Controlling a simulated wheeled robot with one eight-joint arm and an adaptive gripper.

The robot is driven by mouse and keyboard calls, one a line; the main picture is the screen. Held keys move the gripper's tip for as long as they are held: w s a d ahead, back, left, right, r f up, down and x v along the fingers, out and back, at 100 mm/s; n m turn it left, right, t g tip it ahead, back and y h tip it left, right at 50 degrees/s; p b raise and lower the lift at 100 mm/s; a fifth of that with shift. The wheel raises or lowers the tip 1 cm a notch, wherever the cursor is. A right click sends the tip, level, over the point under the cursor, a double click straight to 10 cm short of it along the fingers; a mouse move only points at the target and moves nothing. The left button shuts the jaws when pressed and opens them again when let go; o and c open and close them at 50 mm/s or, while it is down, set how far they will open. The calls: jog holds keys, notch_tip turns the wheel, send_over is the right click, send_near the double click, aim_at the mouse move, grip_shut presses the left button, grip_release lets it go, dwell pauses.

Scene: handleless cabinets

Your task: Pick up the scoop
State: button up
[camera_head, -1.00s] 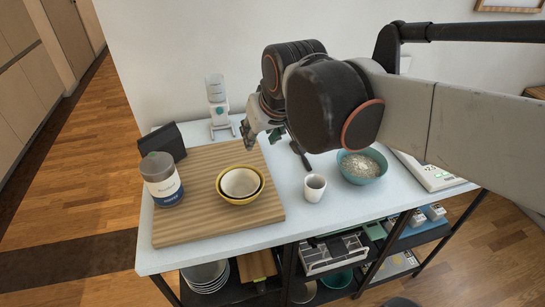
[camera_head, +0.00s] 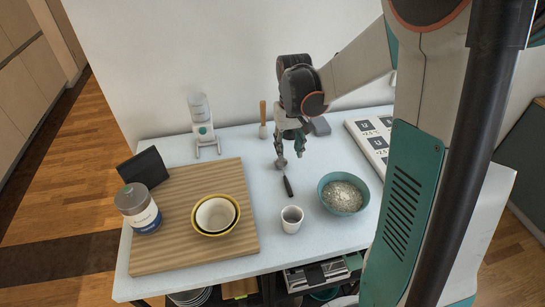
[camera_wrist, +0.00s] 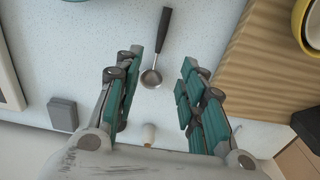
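The scoop, a small metal ladle with a black handle, lies on the pale tabletop. In the head view its handle (camera_head: 287,186) points toward the front and its bowl (camera_head: 281,164) is partly hidden by my gripper (camera_head: 289,148). In the wrist view, the scoop (camera_wrist: 151,78) is fully visible, its bowl between the two spread fingers and its handle extending past the fingertips. My gripper (camera_wrist: 162,62) is open and empty, pointing down above the scoop. I cannot tell the exact height gap.
A teal bowl of grain (camera_head: 343,194) and a white cup (camera_head: 292,219) stand close to the handle. A wooden board (camera_head: 180,256) with nested bowls (camera_head: 215,215) is left. A wooden-handled tool (camera_head: 263,116) and a grey block (camera_head: 319,126) are behind. A panel with labels (camera_head: 372,140) lies right.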

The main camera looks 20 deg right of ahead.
aim_at(287, 182)
jog(key=f+b, duration=0.2)
jog(key=f, duration=0.5)
jog(key=f+b, duration=0.2)
jog(key=f, duration=0.5)
jog(key=shift+s+a, duration=0.1)
jog(key=shift+s, duration=0.1)
grip_shut()
